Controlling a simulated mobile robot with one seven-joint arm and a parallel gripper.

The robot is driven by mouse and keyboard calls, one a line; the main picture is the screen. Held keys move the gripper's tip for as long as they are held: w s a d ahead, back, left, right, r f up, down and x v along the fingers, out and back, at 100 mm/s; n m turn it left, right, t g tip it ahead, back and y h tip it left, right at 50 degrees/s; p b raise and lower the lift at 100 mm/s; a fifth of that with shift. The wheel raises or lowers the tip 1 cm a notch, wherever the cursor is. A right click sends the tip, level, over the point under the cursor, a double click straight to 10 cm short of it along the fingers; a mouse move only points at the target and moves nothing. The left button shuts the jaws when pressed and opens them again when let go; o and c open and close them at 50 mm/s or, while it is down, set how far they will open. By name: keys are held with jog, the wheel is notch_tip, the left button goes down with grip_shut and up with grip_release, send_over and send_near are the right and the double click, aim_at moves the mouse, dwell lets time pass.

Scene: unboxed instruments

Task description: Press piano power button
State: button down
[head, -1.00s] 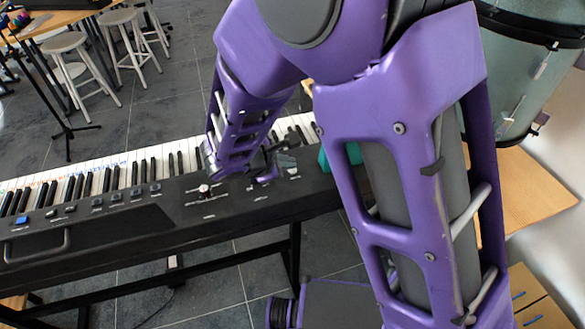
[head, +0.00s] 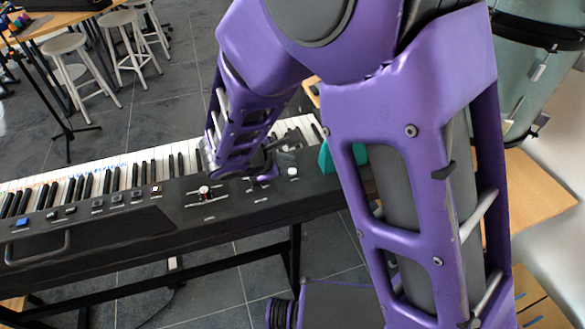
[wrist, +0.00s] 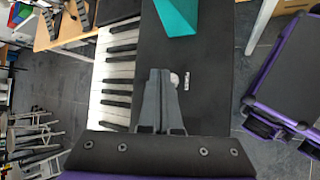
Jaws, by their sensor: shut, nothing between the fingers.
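The black piano (head: 150,232) stands on a dark stand, its white and black keys along the far side. A small round white button (head: 292,172) is near the right end of its top panel. In the wrist view the button (wrist: 174,79) shows just right of my fingertips, with a small white label (wrist: 187,82) beside it. My gripper (wrist: 160,74) is shut and empty over the panel. In the head view my wrist partly hides it, left of the button. I cannot tell whether a fingertip touches the panel.
A teal wedge-shaped object (wrist: 178,14) sits at the piano's right end. Stools (head: 75,70) and a table stand at the back left.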

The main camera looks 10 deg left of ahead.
notch_tip(320, 180, up, 6)
jog(key=p, duration=0.3)
jog(key=shift+p, duration=0.4)
dwell(0.4)
